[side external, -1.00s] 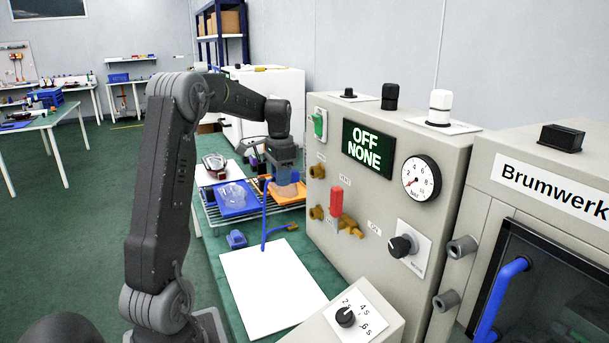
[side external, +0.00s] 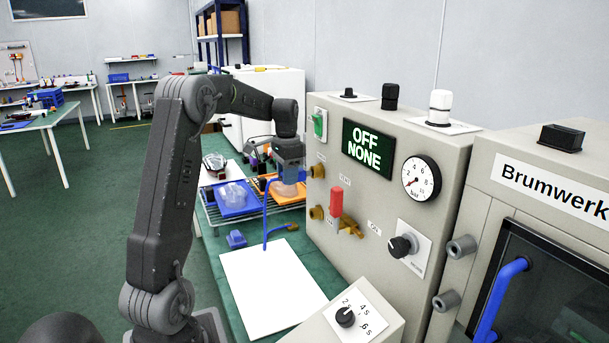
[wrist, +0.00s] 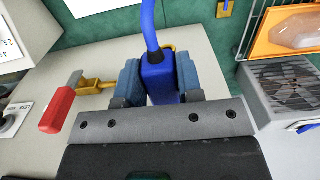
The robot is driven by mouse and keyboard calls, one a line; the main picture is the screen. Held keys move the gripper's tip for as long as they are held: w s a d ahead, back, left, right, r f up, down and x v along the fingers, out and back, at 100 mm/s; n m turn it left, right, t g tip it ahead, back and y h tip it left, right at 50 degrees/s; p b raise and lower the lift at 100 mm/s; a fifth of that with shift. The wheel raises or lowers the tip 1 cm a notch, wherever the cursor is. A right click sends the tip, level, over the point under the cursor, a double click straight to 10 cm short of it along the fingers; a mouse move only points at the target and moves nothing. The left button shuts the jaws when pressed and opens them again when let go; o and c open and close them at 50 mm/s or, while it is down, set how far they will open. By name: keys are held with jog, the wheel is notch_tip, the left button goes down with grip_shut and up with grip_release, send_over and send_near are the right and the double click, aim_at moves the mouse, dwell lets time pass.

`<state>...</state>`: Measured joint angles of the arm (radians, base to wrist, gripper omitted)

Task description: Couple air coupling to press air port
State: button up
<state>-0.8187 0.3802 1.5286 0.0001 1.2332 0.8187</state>
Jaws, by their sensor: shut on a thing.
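My gripper (wrist: 159,85) is shut on a blue block-shaped air coupling (wrist: 158,75), with a blue hose rising from its far end in the wrist view. In the side view my gripper (side external: 288,170) hangs just left of the beige press panel. The blue hose (side external: 265,215) drops from there towards the bench. Two brass ports, an upper one (side external: 317,171) and a lower one (side external: 317,213), stick out of the panel's left part. I cannot tell which is the press air port. The coupling looks apart from both; its front end is hidden.
A red-handled valve (side external: 337,203) with a brass fitting (side external: 351,227) sticks out right of the lower port. A wire rack holds a blue tray (side external: 237,208) and an orange tray. A white sheet (side external: 270,285) lies on the green bench. The display reads OFF NONE (side external: 367,149).

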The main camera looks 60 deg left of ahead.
jog(key=shift+w, duration=0.25)
dwell(0.3)
jog(key=shift+w, duration=0.8)
jog(key=o, duration=1.1)
jog(key=shift+r, duration=0.1)
notch_tip(320, 180, up, 14)
jog(key=shift+f, duration=0.15)
